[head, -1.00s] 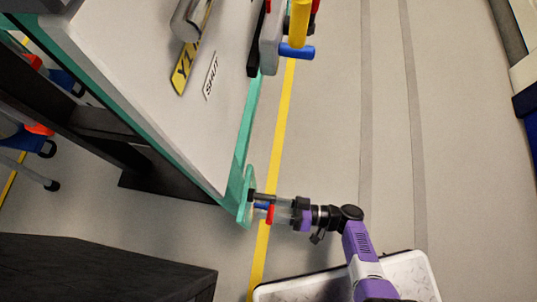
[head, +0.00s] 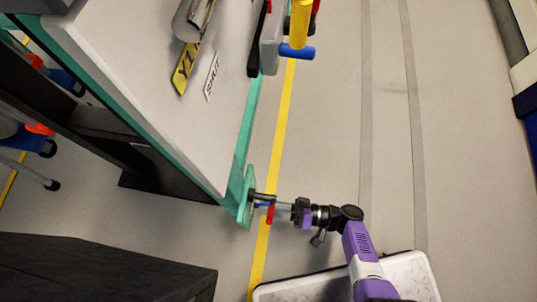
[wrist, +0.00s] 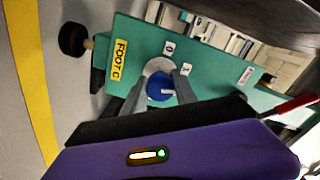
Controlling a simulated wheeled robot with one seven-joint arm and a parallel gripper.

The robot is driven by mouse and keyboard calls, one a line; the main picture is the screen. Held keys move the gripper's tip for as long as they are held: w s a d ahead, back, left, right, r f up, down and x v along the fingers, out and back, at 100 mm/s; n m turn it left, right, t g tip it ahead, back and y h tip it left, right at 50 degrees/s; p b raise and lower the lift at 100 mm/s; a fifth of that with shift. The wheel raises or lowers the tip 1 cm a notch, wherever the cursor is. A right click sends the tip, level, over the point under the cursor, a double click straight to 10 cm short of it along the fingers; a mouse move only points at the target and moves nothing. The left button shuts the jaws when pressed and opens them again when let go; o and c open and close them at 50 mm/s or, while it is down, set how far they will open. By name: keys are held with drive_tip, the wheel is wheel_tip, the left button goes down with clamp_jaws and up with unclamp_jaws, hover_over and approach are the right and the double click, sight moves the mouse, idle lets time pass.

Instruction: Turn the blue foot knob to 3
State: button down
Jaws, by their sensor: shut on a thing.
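The blue foot knob (wrist: 157,88) sits on a pale round plate on the teal foot panel (wrist: 125,75) in the wrist view. A white mark on the knob points to the right in the picture. White labels "0" (wrist: 168,48) and "1" (wrist: 187,69) stand above and to the upper right of it; no 3 can be read. My gripper (wrist: 161,86) has its two grey fingers on either side of the knob, shut on it. In the head view my gripper (head: 284,211) is at the low corner of the teal frame, and the knob is mostly hidden.
A yellow "FOOT C" label (wrist: 118,60) is left of the knob. A red bar (wrist: 294,104) juts out at the right of the wrist view. A white bench top (head: 150,90) with a "SHUT" label is above left. Open floor (head: 330,120) lies to the right.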

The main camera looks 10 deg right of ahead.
drive_tip(key=m, duration=0.5)
drive_tip(key=shift+m, duration=0.4)
drive_tip(key=m+p, duration=0.1)
drive_tip(key=m, duration=0.4)
drive_tip(key=shift+r, duration=0.1)
drive_tip(key=m+p, duration=0.1)
drive_tip(key=m, duration=0.4)
drive_tip(key=shift+m+p, duration=0.3)
drive_tip(key=shift+m, duration=0.1)
drive_tip(key=shift+m+p, duration=0.4)
drive_tip(key=shift+m, duration=1.9)
drive_tip(key=c, duration=1)
unclamp_jaws()
drive_tip(key=v, duration=0.8)
